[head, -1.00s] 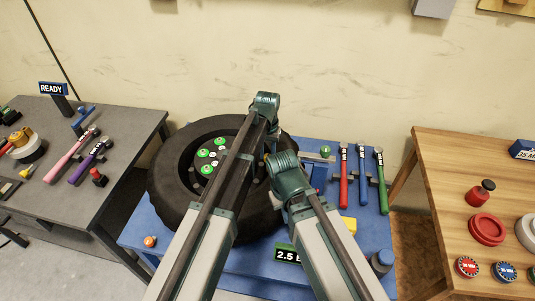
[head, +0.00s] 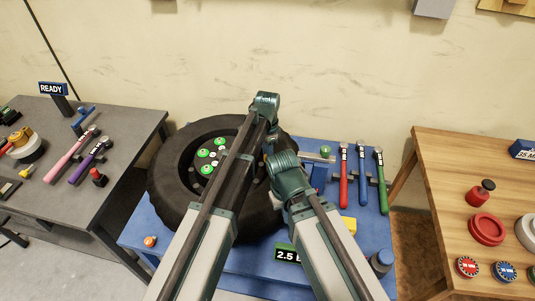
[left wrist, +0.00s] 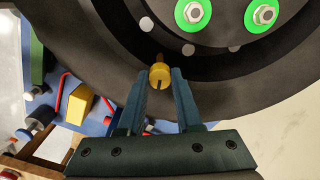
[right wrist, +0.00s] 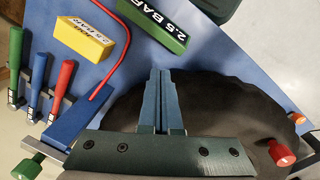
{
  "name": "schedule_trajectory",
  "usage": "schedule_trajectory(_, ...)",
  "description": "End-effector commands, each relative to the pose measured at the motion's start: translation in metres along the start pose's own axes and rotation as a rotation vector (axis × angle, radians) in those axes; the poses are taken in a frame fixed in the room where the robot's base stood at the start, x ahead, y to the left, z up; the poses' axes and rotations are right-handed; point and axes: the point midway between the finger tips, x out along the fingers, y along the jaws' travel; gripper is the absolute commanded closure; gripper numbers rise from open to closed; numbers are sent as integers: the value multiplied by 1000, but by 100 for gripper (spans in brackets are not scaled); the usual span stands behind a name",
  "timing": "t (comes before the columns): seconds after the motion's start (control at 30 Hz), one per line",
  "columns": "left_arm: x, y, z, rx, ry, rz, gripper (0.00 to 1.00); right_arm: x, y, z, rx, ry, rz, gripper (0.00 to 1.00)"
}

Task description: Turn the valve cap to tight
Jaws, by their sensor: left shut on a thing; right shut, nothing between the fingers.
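The yellow valve cap (left wrist: 160,73) sits by the wheel rim, between the fingertips of my left gripper (left wrist: 160,88), which is shut on it. A dark notch or mark shows on the cap's near face. The black tyre (head: 172,170) lies on the blue bench, and it also fills much of the left wrist view (left wrist: 95,45). My right gripper (right wrist: 163,75) is shut and empty, above the bench beside the tyre (right wrist: 215,105). In the head view my arms hide the cap and the fingertips.
Green-ringed wheel nuts (left wrist: 265,14) are on the hub. A 2.5 BAR sign (right wrist: 155,25), a yellow block (right wrist: 85,38) and a red curved hose (right wrist: 102,90) are near my right gripper. Side tables flank the bench.

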Motion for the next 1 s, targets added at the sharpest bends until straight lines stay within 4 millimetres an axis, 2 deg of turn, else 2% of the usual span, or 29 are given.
schedule_trajectory(0.2, 0, 0, 0, 161, -1, 0, 100, 0, 0, 0, 0, 0, 0, 100)
schedule_trajectory(0.5, 0, 0, 0, 301, -1, 0, 100, 0, 0, 0, 0, 0, 0, 100)
schedule_trajectory(1.0, 0, 0, 0, 351, -1, 0, 100, 0, 0, 0, 0, 0, 0, 100)
